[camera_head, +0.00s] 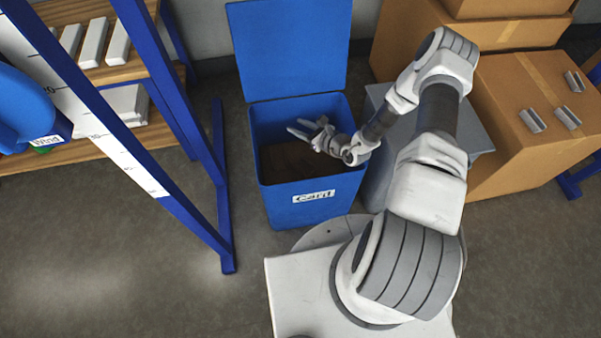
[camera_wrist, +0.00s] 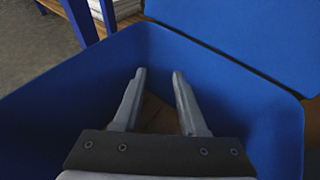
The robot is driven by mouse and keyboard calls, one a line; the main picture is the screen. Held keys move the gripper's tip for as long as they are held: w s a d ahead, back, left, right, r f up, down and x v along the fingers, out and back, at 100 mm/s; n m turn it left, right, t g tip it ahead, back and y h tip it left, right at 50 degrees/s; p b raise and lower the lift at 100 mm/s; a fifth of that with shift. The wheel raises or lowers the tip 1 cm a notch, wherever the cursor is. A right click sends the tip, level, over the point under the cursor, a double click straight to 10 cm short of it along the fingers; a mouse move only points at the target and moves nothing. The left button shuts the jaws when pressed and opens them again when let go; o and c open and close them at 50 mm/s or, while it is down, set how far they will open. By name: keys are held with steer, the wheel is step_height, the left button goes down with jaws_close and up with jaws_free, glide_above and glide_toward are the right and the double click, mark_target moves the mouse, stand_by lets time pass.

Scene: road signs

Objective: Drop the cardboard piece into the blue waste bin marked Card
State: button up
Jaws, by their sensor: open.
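The blue waste bin (camera_head: 281,206) stands on the floor with a white "Card" label (camera_head: 314,196) on its front. Its blue lid (camera_head: 289,50) is raised at the back. My gripper (camera_head: 308,128) is over the bin's opening, with its fingers open and nothing between them. The wrist view shows the two fingers (camera_wrist: 159,75) apart inside the bin's blue walls (camera_wrist: 248,103). Brown material (camera_head: 289,161) lies low in the bin, and it also shows between the fingers in the wrist view (camera_wrist: 157,113). I cannot tell whether it is the cardboard piece.
A grey container (camera_head: 474,134) stands right of the bin, partly behind my arm. Cardboard boxes (camera_head: 500,161) are stacked further right, with metal pieces (camera_head: 532,120) on one. A blue-framed shelf (camera_head: 186,108) stands close on the left. The floor (camera_head: 110,245) at front left is clear.

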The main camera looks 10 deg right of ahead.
steer(key=p+v, duration=0.4)
steer(key=v, duration=1.3)
steer(key=shift+d, duration=0.15)
steer(key=shift+s, duration=0.15)
